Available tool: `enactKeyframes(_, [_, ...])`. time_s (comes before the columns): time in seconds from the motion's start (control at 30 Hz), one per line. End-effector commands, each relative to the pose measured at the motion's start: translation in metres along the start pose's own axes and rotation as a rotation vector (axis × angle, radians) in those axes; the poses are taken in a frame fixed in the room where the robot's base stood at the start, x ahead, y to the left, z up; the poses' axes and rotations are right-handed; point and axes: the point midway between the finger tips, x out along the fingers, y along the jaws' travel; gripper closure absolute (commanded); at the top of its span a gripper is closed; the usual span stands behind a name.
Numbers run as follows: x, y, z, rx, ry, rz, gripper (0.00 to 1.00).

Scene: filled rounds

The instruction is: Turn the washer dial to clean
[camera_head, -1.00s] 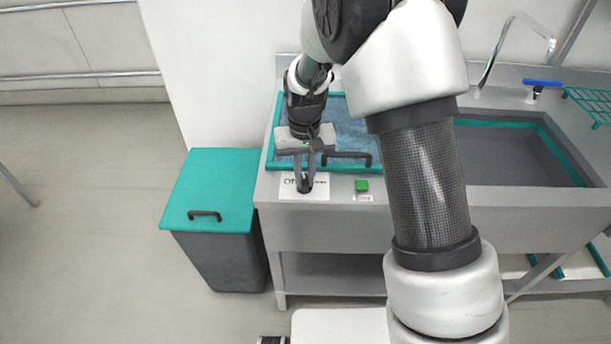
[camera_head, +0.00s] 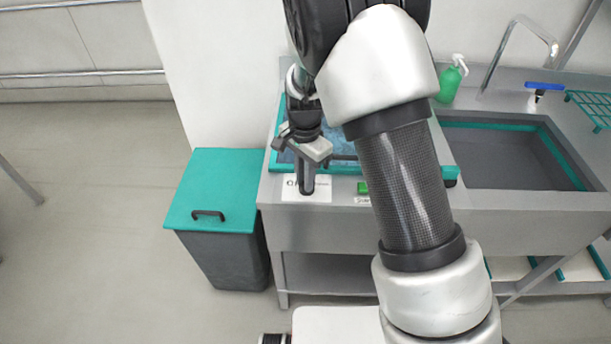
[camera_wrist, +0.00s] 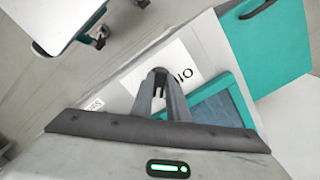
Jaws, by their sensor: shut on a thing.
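The washer has a teal-framed lid with a blue window (camera_wrist: 214,110) set in a grey counter. The white dial label (camera_head: 318,190) lies in front of the lid; it also shows in the wrist view (camera_wrist: 181,62), its lettering partly covered. My gripper (camera_head: 306,190) points down at the label, its fingers closed around the small dark dial. In the wrist view, the fingertips (camera_wrist: 160,80) meet over the label. The dial is mostly hidden between them, so its pointer position cannot be read.
A green button (camera_head: 362,188) sits right of the label, partly behind my arm. A grey bin with a teal lid (camera_head: 212,180) stands left of the counter. A sink (camera_head: 510,155), a green spray bottle (camera_head: 451,82) and a tap (camera_head: 520,45) are at the right.

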Motion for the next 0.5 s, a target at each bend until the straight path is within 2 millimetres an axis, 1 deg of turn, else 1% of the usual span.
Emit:
enactKeyframes(0.2, [-0.0020,-0.0018,-0.0006,0.151,0.002,-0.002,1.00])
enactKeyframes(0.5, [-0.0012,-0.0026,-0.0009,0.267,0.002,-0.002,1.00])
